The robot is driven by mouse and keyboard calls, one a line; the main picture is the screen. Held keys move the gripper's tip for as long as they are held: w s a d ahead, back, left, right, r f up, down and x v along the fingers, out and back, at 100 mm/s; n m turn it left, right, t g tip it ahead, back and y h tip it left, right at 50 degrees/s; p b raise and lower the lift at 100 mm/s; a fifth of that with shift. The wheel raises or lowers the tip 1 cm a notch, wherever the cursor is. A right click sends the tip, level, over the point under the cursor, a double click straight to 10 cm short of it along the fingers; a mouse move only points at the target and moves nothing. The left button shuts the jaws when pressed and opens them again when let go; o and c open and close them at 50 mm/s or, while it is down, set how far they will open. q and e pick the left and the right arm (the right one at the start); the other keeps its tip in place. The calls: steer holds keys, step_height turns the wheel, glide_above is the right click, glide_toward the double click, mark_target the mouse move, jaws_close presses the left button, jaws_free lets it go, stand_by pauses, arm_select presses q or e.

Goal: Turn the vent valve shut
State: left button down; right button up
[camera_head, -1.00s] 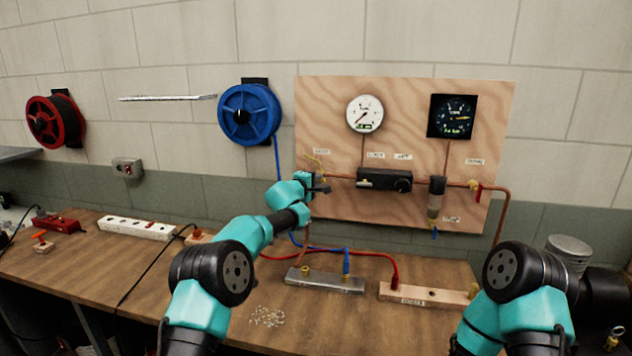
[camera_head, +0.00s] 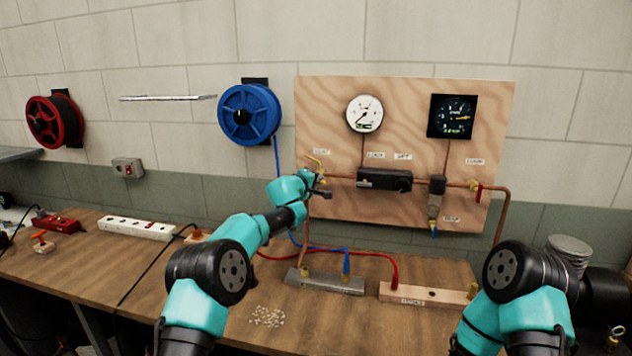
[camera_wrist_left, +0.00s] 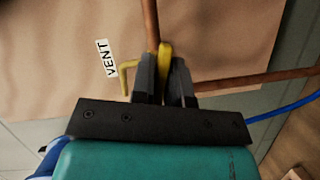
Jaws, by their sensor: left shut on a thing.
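The yellow vent valve handle (camera_wrist_left: 164,66) stands between the two black fingers of my left gripper (camera_wrist_left: 164,88) in the left wrist view. The gripper is shut on it, and the fingers hide the handle's lower part. A bent yellow piece (camera_wrist_left: 126,78) sits just left of the fingers, below the VENT label (camera_wrist_left: 106,58). In the head view, my left gripper (camera_head: 322,188) is at the left side of the plywood panel (camera_head: 340,105), and yellow parts of the valve (camera_head: 315,162) show above it. My right gripper is out of view; only my right arm shows.
Copper pipes (camera_head: 340,177) run across the panel past a black regulator block (camera_head: 384,180), two gauges and a red-handled valve (camera_head: 479,192). Below, the bench carries a metal manifold (camera_head: 324,283), a wooden block (camera_head: 430,295) and red and blue hoses.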

arm_select(q)
steer(key=shift+m+g+y, duration=0.4)
steer(key=shift+m+y, duration=0.2)
steer(key=shift+m, duration=0.7)
steer(key=c, duration=1.2)
jaws_free()
steer(key=shift+s+r, duration=0.1)
steer(key=v, duration=1.7)
steer(key=shift+s, duration=0.1)
